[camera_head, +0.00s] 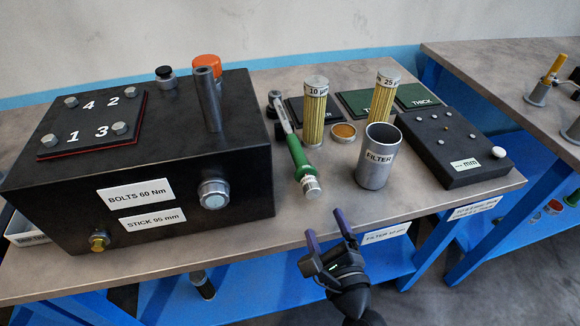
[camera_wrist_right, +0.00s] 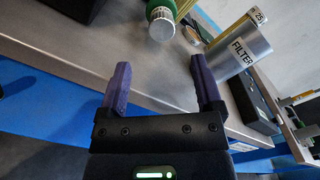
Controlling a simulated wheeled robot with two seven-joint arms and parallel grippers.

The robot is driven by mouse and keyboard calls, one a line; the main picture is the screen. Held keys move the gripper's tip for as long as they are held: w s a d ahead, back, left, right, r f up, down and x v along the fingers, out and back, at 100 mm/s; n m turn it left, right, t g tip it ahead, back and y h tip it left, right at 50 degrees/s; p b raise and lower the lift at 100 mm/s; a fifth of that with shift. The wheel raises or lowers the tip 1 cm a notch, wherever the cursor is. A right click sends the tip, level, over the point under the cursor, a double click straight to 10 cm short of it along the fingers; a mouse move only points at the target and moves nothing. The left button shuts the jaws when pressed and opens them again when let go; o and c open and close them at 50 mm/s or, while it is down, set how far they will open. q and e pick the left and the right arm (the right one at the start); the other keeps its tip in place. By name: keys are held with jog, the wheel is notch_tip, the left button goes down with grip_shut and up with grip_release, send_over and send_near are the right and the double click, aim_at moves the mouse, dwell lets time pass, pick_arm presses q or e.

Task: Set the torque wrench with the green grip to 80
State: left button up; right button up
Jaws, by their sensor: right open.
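The torque wrench with the green grip (camera_head: 297,152) lies on the table right of the black block, its silver scale end (camera_head: 311,186) toward the front edge and its dark head toward the back. In the right wrist view its end (camera_wrist_right: 161,24) shows at the top, beyond my fingers. The scale reading is too small to tell. My right gripper (camera_head: 328,226) is open and empty, in front of the table edge, apart from the wrench; its purple fingers also show in the right wrist view (camera_wrist_right: 160,82). My left gripper is not in view.
A black block (camera_head: 240,150) with a bolted plate and labels fills the left. A metal FILTER cup (camera_head: 378,160) stands right of the wrench, with yellow filters (camera_head: 314,115) behind. A black gauge box (camera_head: 450,150) is at right. The front table strip is clear.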

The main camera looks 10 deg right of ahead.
aim_at(313, 194)
jog(key=w, duration=0.9)
jog(key=shift+w, duration=0.25)
grip_shut()
